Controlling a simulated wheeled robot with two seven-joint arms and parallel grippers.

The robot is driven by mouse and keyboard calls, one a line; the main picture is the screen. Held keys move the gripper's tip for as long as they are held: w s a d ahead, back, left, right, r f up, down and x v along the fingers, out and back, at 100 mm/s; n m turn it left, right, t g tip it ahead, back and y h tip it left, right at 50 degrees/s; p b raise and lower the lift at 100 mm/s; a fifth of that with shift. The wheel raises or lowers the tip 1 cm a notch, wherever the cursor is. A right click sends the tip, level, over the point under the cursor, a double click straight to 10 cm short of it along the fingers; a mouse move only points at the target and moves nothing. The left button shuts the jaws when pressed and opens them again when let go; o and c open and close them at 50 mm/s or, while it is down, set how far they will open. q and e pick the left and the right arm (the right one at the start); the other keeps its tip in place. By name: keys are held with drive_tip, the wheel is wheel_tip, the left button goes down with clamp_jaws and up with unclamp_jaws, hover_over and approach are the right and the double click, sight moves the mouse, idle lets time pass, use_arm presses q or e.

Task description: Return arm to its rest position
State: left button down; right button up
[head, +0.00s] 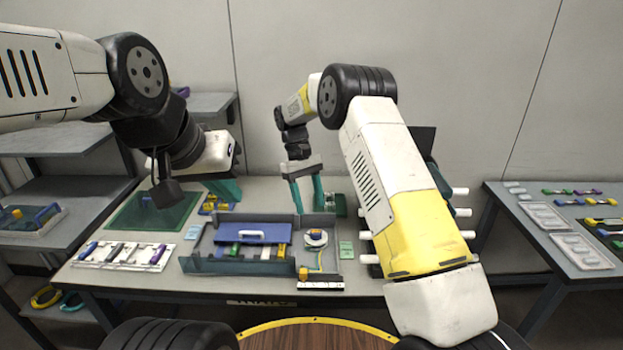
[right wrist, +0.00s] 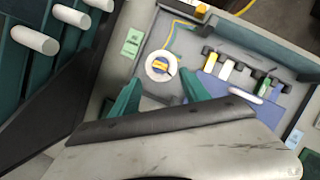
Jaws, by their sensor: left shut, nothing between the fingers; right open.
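My left gripper (head: 226,190) has green fingers and is shut and empty. It hangs above the table's back left, close to the green mat (head: 165,222). My right gripper (head: 308,207) is open and empty, its two green fingers pointing down over the back of the grey work tray (head: 222,266). In the right wrist view the open fingers (right wrist: 158,95) stand either side of a white round spool (right wrist: 161,66) with a yellow and blue centre. I cannot tell their height above it. The spool also shows in the head view (head: 316,238).
The tray holds a blue panel (head: 252,233) with a white handle. A rack with white pegs (head: 461,212) stands right of the tray, partly hidden by my right arm. A white parts holder (head: 123,256) lies front left. Side tables (head: 560,235) and shelves (head: 75,205) flank the table (head: 210,291).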

drive_tip(key=s+d+r+m+t+y, duration=0.15)
drive_tip(key=s+d+r, duration=0.35)
drive_tip(key=r, duration=0.5)
drive_tip(key=s+d+r+m+t+y, duration=0.1)
drive_tip(key=s+d+r+t+y, duration=0.25)
drive_tip(key=r, duration=0.65)
drive_tip(key=s+d+r+m+t, duration=0.1)
drive_tip(key=s+d, duration=0.3)
drive_tip(key=s, duration=0.6)
drive_tip(key=s+d+r+m+t, duration=0.1)
drive_tip(key=s+d+m+t, duration=0.2)
drive_tip(key=s, duration=0.8)
drive_tip(key=shift+d+r+t, duration=0.35)
drive_tip(key=shift+r+t, duration=0.05)
